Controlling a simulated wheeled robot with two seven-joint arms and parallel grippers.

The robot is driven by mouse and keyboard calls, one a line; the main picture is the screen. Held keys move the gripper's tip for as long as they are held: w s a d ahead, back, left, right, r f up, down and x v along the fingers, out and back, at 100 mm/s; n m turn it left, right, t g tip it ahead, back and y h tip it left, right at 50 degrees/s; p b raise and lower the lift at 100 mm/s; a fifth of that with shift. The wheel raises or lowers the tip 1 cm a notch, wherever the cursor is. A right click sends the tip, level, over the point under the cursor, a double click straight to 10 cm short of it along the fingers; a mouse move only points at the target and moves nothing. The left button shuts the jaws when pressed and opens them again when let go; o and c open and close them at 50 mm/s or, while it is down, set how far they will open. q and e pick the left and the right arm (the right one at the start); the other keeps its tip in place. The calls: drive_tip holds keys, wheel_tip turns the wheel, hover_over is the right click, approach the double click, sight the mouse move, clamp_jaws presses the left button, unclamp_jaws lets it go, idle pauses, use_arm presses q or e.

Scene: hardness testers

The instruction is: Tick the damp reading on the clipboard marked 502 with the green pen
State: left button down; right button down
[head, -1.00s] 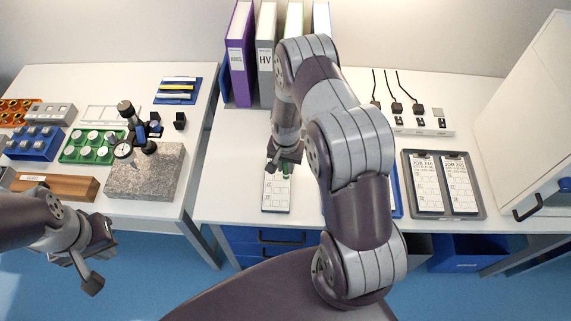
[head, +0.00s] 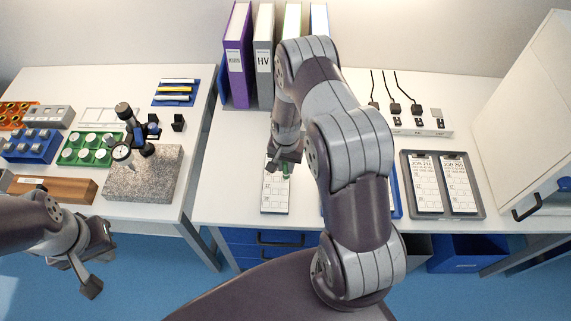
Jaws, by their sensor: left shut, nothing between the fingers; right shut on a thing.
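A clipboard with a white printed sheet (head: 274,198) lies on the white table in the middle of the head view. Its top is covered by my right gripper, so I cannot read its number. My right gripper (head: 285,164) is shut on the green pen (head: 286,172), of which only a short green part shows, over the upper part of the sheet. I cannot tell whether the pen tip touches the paper. My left gripper (head: 91,287) is shut and empty, low at the left, in front of the left table.
A grey tray (head: 404,184) holds two job sheets at the right. A blue-edged item (head: 396,190) is mostly hidden behind my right arm. Binders (head: 238,60) stand at the back. A granite block (head: 155,182) with a dial gauge stands on the left table.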

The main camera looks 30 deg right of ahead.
drive_tip(key=shift+r, duration=0.1)
drive_tip(key=shift+r+p, duration=2.35)
drive_tip(key=shift+r, duration=0.6)
drive_tip(key=shift+f, duration=0.1)
